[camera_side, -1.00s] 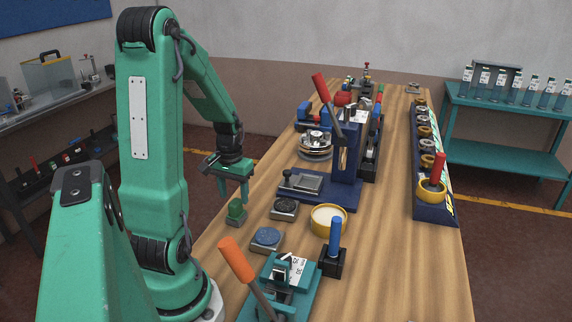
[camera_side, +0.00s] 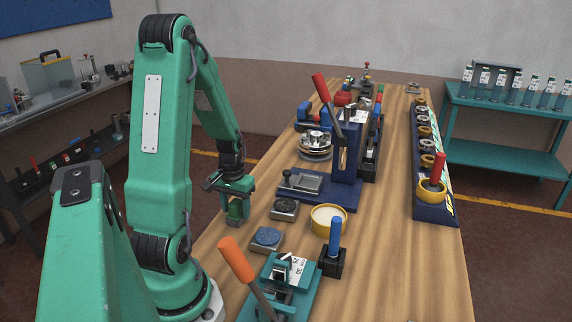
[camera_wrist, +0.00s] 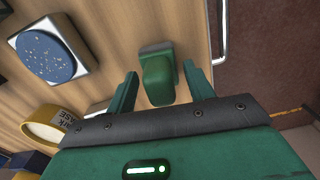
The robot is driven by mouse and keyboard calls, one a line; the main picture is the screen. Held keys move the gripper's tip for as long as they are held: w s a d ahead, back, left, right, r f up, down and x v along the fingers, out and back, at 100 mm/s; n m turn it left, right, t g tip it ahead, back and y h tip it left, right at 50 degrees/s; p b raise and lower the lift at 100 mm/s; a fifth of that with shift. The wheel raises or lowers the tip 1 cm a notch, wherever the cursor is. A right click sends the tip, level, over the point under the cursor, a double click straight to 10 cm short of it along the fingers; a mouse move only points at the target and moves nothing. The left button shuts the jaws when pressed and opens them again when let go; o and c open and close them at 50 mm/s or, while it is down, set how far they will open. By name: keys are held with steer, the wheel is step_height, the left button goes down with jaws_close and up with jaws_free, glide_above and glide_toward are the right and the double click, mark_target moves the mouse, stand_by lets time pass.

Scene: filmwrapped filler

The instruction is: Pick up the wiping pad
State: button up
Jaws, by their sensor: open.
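The wiping pad, which I take to be the small green-handled block on a grey base, stands near the table's left edge in the side view (camera_side: 235,213). In the wrist view its green handle (camera_wrist: 158,78) shows between my fingers, with the grey base beyond. My gripper (camera_side: 236,212) points down over it in the side view, with fingers on either side of the handle. In the wrist view my gripper (camera_wrist: 161,80) is open, with a gap visible beside the handle. The fingers partly hide the pad in the side view.
A blue round pad in a square tin (camera_side: 267,238) and a dark one (camera_side: 284,208) lie close by on the right. A yellow dish (camera_side: 328,219), a blue-handled stamp (camera_side: 335,236), a navy press (camera_side: 346,165) and an orange-handled teal press (camera_side: 283,285) stand further off.

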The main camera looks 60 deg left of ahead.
mark_target(235, 201)
steer(key=c, duration=1.1)
steer(key=shift+r, duration=0.2)
steer(key=shift+r, duration=0.8)
step_height(235, 201, up, 2)
steer(key=w+d+r, duration=0.1)
steer(key=d+r, duration=0.1)
steer(key=d, duration=0.1)
steer(key=w+d+r, duration=0.1)
steer(key=d+r, duration=0.1)
steer(key=d, duration=0.2)
steer(key=w+d+r, duration=0.1)
steer(key=d+r, duration=0.2)
steer(key=d, duration=0.1)
steer(key=shift+w, duration=0.4)
